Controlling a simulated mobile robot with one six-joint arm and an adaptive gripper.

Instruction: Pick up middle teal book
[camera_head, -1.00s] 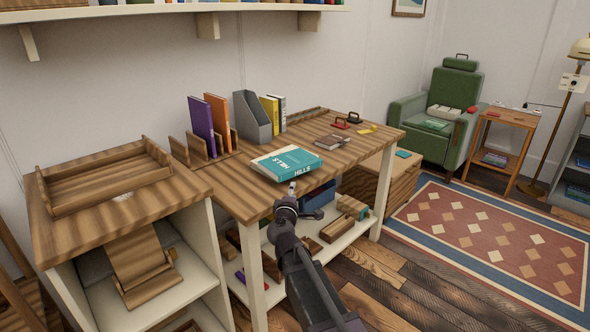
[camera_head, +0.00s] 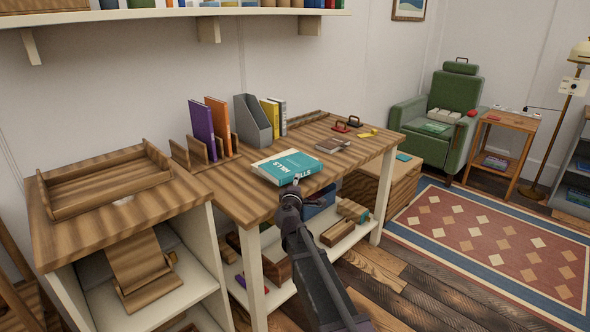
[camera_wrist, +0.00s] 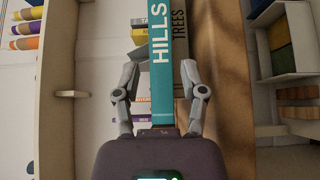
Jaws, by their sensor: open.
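A teal book (camera_head: 290,165) with a pale title on its cover lies flat near the front edge of the wooden table. In the wrist view its teal spine (camera_wrist: 162,55), lettered HILLS, runs down the middle. A tan book lettered TREES (camera_wrist: 179,40) shows close along its right side. My gripper (camera_head: 296,190) is at the front of the teal book in the head view. In the wrist view my gripper (camera_wrist: 162,68) is open, with one finger on each side of the teal spine. Contact cannot be told.
A shelf (camera_head: 335,240) with wooden blocks lies below. A wooden cabinet (camera_head: 120,215) stands at left.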

